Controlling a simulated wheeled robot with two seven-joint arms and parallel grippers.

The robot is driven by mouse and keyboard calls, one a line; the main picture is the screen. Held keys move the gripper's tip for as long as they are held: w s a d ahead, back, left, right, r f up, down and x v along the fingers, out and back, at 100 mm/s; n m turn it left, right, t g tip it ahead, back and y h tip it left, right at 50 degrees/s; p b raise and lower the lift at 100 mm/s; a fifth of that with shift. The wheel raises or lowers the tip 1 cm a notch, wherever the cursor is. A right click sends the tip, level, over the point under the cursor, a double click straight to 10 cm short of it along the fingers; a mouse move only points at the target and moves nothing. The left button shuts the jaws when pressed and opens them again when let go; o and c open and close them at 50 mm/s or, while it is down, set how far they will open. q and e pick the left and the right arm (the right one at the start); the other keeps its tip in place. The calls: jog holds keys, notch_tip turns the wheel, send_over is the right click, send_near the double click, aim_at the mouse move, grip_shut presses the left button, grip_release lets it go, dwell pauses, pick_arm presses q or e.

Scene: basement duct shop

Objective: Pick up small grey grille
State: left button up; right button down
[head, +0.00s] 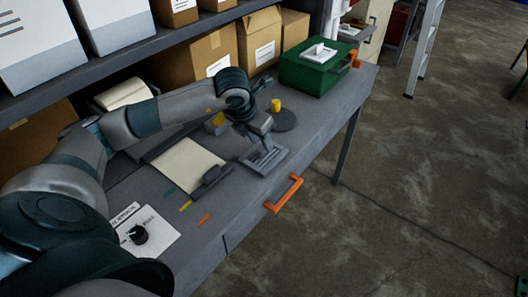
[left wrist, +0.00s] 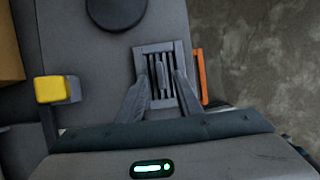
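The small grey grille (head: 267,160) lies flat on the grey workbench (head: 238,205), near its front edge. It is a rectangular frame with dark slots, and it also shows in the left wrist view (left wrist: 152,51), with a raised grey bar along its middle. My left gripper (head: 262,143) is above the grille, fingers pointing down at it. In the left wrist view the fingers of my left gripper (left wrist: 161,77) are apart, one on each side of the raised bar. I cannot tell whether they touch the grille. My right gripper is not in view.
An orange handle (head: 285,194) sticks out from the bench front beside the grille. A dark round disc (head: 284,121), a yellow knob (head: 276,105) and a green box (head: 314,70) stand beyond it. A shelf with cartons (head: 208,52) overhangs the back.

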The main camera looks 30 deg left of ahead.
aim_at(264, 152)
pick_arm(q)
jog(key=shift+p+x, duration=0.4)
jog(key=shift+x, duration=1.05)
jog(key=shift+s, duration=0.1)
grip_shut()
